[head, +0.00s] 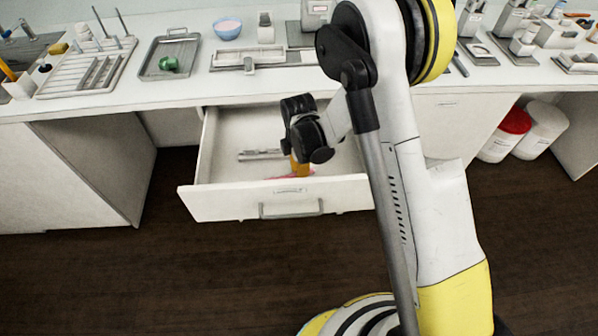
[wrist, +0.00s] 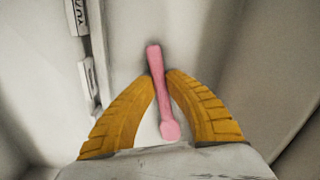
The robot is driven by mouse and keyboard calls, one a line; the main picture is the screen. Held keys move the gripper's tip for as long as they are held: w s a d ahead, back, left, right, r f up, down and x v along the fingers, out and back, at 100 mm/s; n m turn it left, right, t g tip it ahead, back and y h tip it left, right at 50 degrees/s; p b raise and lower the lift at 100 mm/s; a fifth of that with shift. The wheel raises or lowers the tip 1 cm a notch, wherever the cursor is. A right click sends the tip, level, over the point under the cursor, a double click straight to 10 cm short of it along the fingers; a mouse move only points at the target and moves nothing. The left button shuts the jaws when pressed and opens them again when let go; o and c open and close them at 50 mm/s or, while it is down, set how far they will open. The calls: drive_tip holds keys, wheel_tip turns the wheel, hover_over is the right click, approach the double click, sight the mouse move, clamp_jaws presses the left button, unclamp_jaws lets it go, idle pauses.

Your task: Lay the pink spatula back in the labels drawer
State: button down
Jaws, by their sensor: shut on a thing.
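The pink spatula (wrist: 158,75) lies between the yellow fingers of my gripper (wrist: 160,82) in the wrist view, its long handle pointing away and its rounded end near the palm. My gripper is shut on it. In the head view, my gripper (head: 300,168) is down inside the open labels drawer (head: 228,205), near its front panel. A little pink of the spatula shows beside the fingers, mostly hidden. Whether the spatula touches the drawer floor I cannot tell.
A grey-white item (head: 260,155) lies in the drawer to the left of my gripper. The counter (head: 180,92) above holds a metal tray (head: 150,70), a blue bowl (head: 227,28) and a rack (head: 85,75). The drawer's left part has bare floor.

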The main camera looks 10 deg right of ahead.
drive_tip(key=c, duration=1.4)
unclamp_jaws()
wheel_tip(320, 180, up, 12)
